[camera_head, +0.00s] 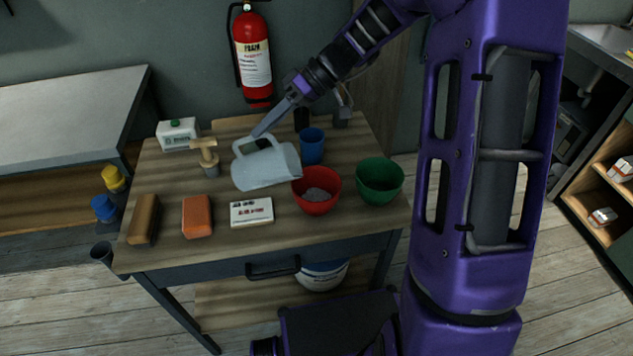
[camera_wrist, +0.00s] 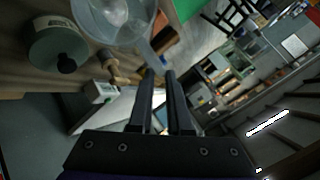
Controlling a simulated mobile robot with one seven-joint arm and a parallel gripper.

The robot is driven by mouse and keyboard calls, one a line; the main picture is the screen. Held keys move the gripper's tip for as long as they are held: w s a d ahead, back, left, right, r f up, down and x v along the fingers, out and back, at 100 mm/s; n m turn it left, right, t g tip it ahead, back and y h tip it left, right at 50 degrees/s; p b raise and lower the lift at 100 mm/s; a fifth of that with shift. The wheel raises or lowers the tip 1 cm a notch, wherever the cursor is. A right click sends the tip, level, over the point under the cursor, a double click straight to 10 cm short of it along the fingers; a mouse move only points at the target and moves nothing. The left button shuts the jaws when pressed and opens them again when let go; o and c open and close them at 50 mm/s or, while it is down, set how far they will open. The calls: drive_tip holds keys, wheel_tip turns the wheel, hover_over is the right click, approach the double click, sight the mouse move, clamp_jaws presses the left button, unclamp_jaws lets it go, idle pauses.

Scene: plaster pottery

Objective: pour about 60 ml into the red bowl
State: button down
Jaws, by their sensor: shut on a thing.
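The clear jug (camera_head: 262,166) is held above the table, tilted on its side with its mouth to the right, at the left rim of the red bowl. It also shows at the top of the wrist view (camera_wrist: 117,22). My gripper (camera_head: 258,134) is shut on the jug's handle, on its upper side. The red bowl (camera_head: 316,204) stands upright on the table and has greyish contents at its bottom. No stream between jug and bowl can be made out. The level in the jug is hard to tell.
The green bowl (camera_head: 379,182) is right of the red bowl; a blue cup (camera_head: 311,146) stands behind it. In front lie a white box (camera_head: 251,212), an orange block (camera_head: 197,217) and a brown block (camera_head: 144,219). A wooden-handled tool (camera_head: 207,158) stands left of the jug.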

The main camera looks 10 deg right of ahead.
sight(250, 137)
drive_tip(key=shift+s+d+r+y+b, duration=0.2)
drive_tip(key=shift+d+y, duration=0.15)
drive_tip(key=shift+d, duration=0.15)
drive_tip(key=shift+s+d+r+y+b, duration=0.1)
drive_tip(key=shift+d+r+y+b, duration=0.1)
drive_tip(key=shift+d+y, duration=0.25)
idle(1.2)
drive_tip(key=shift+w+a+r+h+p, duration=0.15)
drive_tip(key=shift+a+r+h+p, duration=0.2)
drive_tip(key=shift+a+p, duration=0.3)
drive_tip(key=a+f+h, duration=0.1)
drive_tip(key=w+a+f+h, duration=0.1)
drive_tip(key=a+f+h, duration=0.1)
drive_tip(key=shift+a+g, duration=0.1)
drive_tip(key=shift+g, duration=0.2)
drive_tip(key=shift+w+a+m+h, duration=0.15)
drive_tip(key=shift+a+m+h, duration=0.3)
drive_tip(key=shift+h, duration=0.3)
drive_tip(key=shift+a+r+p, duration=0.1)
drive_tip(key=shift+a+p, duration=0.05)
drive_tip(key=shift+p, duration=0.2)
idle(0.3)
